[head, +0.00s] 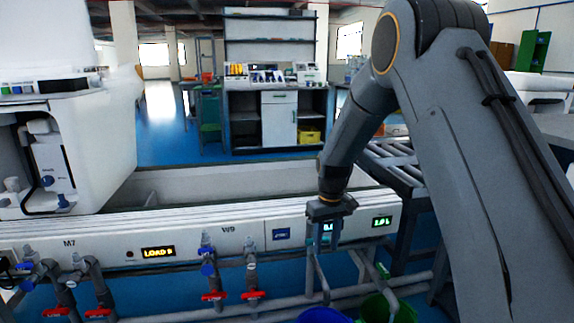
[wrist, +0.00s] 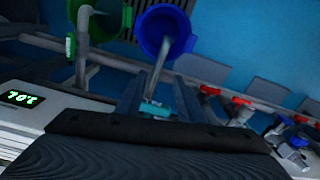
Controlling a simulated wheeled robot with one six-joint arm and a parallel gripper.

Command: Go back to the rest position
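My gripper (head: 326,240) hangs at the end of my bent arm, pointing down in front of the white panel (head: 110,250) of the test line. In the wrist view its two dark fingers stand apart, so my gripper (wrist: 157,92) is open. A pipe shows through the gap between the fingers. A small teal patch (wrist: 154,109) shows low between the fingers; I cannot tell what it belongs to. I see no held object.
Red-handled valves (head: 213,296) and pipes line the panel's lower front. A blue bucket (head: 325,314) and a green bucket (head: 388,308) stand below. A white machine (head: 95,130) stands at left, a roller conveyor (head: 393,160) at right. Blue floor is open behind.

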